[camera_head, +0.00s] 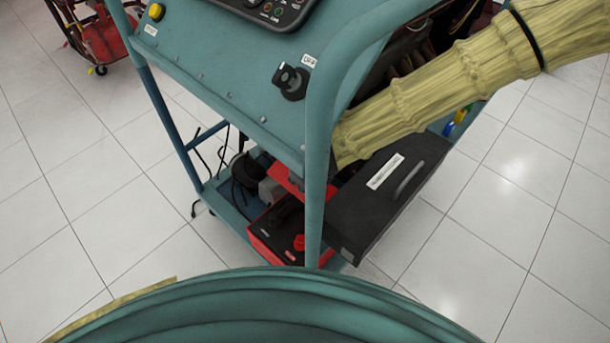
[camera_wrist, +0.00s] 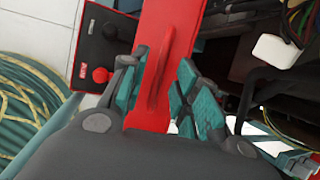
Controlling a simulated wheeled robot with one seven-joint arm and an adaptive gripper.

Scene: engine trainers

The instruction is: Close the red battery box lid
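The red battery box (camera_head: 262,245) sits on the lower shelf of the teal cart, its dark top and red knob (camera_head: 300,242) exposed. The red lid (camera_wrist: 174,25) stands open beside that dark top in the wrist view, with a raised red handle (camera_wrist: 161,75). A red piece behind the box in the head view (camera_head: 284,179) appears to be the lid. My gripper (camera_wrist: 162,82) is open, its teal-padded fingers on either side of the handle. The left finger is close to the handle; contact is unclear. The gripper is hidden in the head view.
A black case (camera_head: 385,200) with a grey handle sticks out on the right. The cart's teal post (camera_head: 318,150) stands in front of my arm. Cables and a white block (camera_wrist: 276,50) lie right of the lid.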

